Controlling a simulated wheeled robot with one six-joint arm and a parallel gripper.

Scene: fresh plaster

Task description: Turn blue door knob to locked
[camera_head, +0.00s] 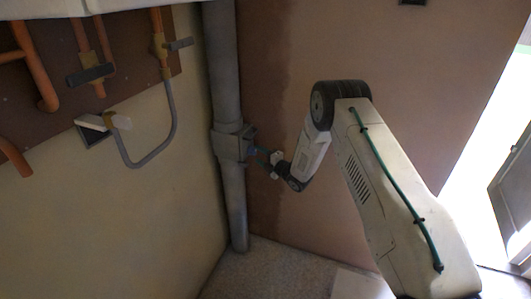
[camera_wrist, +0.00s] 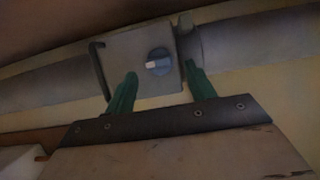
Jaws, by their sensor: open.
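The blue knob (camera_wrist: 158,62) sits on a grey square plate (camera_wrist: 133,47) in the wrist view, with a pale grip bar across its face. The plate is fixed around a grey pipe; in the head view this fitting (camera_head: 230,146) is on the vertical pipe in the corner. My gripper (camera_wrist: 160,84) is open, with its two green fingers reaching toward the plate, one on each side of the knob. The knob lies between the fingertips in the picture, and no contact shows. In the head view my gripper (camera_head: 262,156) is beside the fitting, small and partly hidden.
The grey pipe (camera_head: 222,70) runs down the wall corner to the speckled floor (camera_head: 265,270). Orange pipes (camera_head: 40,85) with valves and a grey hose (camera_head: 172,120) are on the left wall. A bright doorway (camera_head: 480,150) opens at the right.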

